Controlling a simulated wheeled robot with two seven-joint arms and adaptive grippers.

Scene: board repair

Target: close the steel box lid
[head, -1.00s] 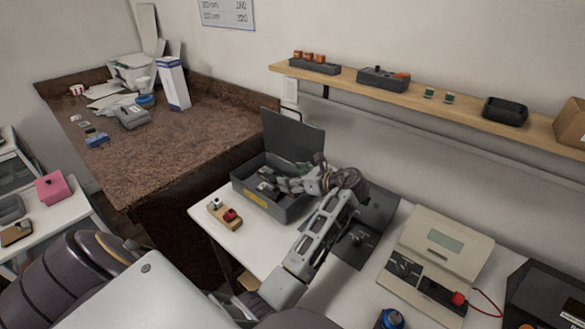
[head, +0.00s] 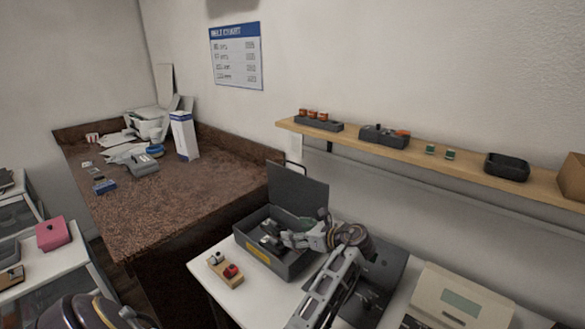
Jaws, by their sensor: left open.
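The grey steel box (head: 289,265) stands on the white table and has a yellow label on its front. Its dark lid (head: 298,188) stands open, upright along the back edge. My left gripper (head: 274,238) is open, above or just inside the box's open top and in front of the lid. It hides part of the box's inside, and I cannot tell whether it touches anything there. My right gripper is not in view.
A small wooden block with a red knob (head: 226,272) lies left of the box. A beige meter (head: 455,300) stands to the right. The wall shelf (head: 465,171) holds several parts. A brown counter (head: 150,205) is behind on the left.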

